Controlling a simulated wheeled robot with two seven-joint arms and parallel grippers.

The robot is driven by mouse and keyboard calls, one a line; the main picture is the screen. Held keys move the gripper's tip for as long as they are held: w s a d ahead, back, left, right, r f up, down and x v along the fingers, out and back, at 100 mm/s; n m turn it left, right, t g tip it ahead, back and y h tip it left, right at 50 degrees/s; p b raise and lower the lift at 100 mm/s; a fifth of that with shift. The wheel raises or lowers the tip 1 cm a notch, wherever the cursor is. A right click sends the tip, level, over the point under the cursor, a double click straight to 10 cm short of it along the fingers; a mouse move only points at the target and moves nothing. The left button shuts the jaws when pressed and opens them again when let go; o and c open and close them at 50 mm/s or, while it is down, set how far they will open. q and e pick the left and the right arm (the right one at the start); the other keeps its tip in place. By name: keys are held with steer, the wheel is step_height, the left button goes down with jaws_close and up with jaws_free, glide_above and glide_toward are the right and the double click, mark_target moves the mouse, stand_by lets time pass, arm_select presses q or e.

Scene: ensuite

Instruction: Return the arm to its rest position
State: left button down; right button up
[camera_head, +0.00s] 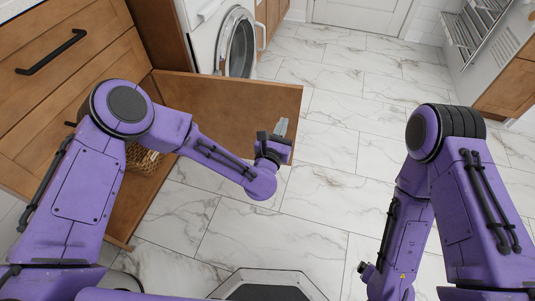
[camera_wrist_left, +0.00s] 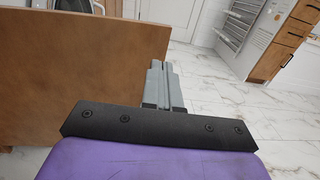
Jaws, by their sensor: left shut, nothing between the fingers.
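My left arm, purple with black joints, comes in from the left of the head view. Its gripper (camera_head: 281,128) is shut and empty, in front of the right end of an open wooden cabinet door (camera_head: 240,98). In the left wrist view the grey fingers (camera_wrist_left: 160,80) are together with nothing between them, and the door panel (camera_wrist_left: 75,70) stands to their left. Whether the gripper touches the door cannot be told. My right arm (camera_head: 465,200) is bent at the right of the head view. Its gripper is not in view.
Wooden drawers with a black handle (camera_head: 51,52) are at the left. A wicker basket (camera_head: 143,158) sits behind my left arm. A washing machine (camera_head: 228,43) stands at the back. A white towel radiator (camera_head: 473,28) is at the far right. The marble floor (camera_head: 340,130) between is clear.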

arm_select(q)
steer(key=d+v, duration=0.1)
steer(key=v, duration=0.7)
steer(key=shift+s+p, duration=0.35)
steer(key=shift+s, duration=0.2)
